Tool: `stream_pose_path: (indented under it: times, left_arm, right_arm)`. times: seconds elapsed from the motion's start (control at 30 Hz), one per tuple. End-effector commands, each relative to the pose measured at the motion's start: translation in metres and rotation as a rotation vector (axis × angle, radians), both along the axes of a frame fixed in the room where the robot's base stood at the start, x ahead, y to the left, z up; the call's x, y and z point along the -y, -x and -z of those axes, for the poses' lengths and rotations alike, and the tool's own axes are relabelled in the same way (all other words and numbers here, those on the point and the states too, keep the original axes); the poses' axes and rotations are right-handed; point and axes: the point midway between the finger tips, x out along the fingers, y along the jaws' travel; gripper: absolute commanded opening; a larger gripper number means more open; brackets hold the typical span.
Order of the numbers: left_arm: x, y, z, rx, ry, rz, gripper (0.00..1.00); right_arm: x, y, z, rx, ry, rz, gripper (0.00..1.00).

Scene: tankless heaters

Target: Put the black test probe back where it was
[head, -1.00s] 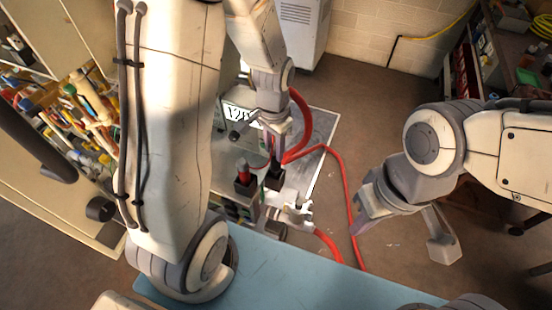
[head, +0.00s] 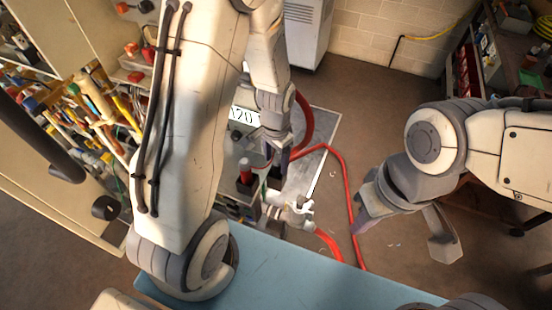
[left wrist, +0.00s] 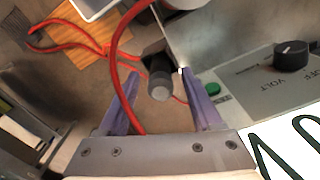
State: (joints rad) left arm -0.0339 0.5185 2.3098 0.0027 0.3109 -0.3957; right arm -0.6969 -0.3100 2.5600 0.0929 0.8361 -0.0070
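The black test probe (left wrist: 160,88) shows nearly end-on in the left wrist view as a dark round-ended cylinder. It lies between the purple fingers of my left gripper (left wrist: 160,80), with a gap visible on both sides. In the head view my left gripper (head: 277,156) points down beside the meter (head: 241,116), over the holder area; the probe cannot be made out clearly there. A red probe (head: 245,168) stands upright in a dark holder just left of the gripper. My right gripper (head: 405,230) is open and empty over the floor at the right.
The meter has a black knob (left wrist: 291,55) and a green button (left wrist: 212,88). A red hose (head: 345,190) runs past the gripper, with pipe fittings (head: 290,212) below. A blue surface (head: 300,275) lies in front. A tool-filled cabinet (head: 75,115) stands left.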

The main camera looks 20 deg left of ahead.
Motion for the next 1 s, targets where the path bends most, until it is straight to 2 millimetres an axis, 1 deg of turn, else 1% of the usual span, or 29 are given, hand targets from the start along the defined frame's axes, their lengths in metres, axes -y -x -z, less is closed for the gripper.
stream_pose_path:
  times: [0.2,0.27,0.37,0.47,0.7,0.8,0.9,1.0]
  left_arm:
    - [0.0,0.0,-0.001,0.0,0.0,0.0,0.66]
    - [0.0,0.0,-0.005,0.0,0.0,0.0,0.66]
    - [0.0,-0.001,-0.012,0.004,0.0,0.0,0.66]
    - [0.0,-0.002,-0.028,0.006,0.001,0.0,0.66]
    - [0.0,-0.002,-0.08,0.009,0.001,0.0,0.66]
    - [0.0,-0.001,-0.098,0.006,0.001,0.0,0.66]
    - [0.0,-0.001,-0.111,0.003,0.0,0.0,0.66]
    - [0.0,0.0,-0.12,0.002,0.0,0.0,0.66]
  right_arm:
    - [0.0,0.0,-0.001,0.0,0.0,0.0,0.0]
    - [0.0,0.0,-0.004,0.0,0.0,0.0,0.0]
    - [0.0,0.0,0.0,0.0,0.0,0.0,0.0]
    - [0.0,0.0,0.002,0.0,0.0,0.0,0.0]
    - [0.0,0.0,0.01,0.0,0.0,0.001,0.0]
    - [0.0,0.0,0.012,0.0,0.0,0.002,0.0]
    - [0.0,0.0,0.013,0.0,0.0,0.002,0.0]
    - [0.0,0.0,0.014,0.0,0.0,0.002,0.0]
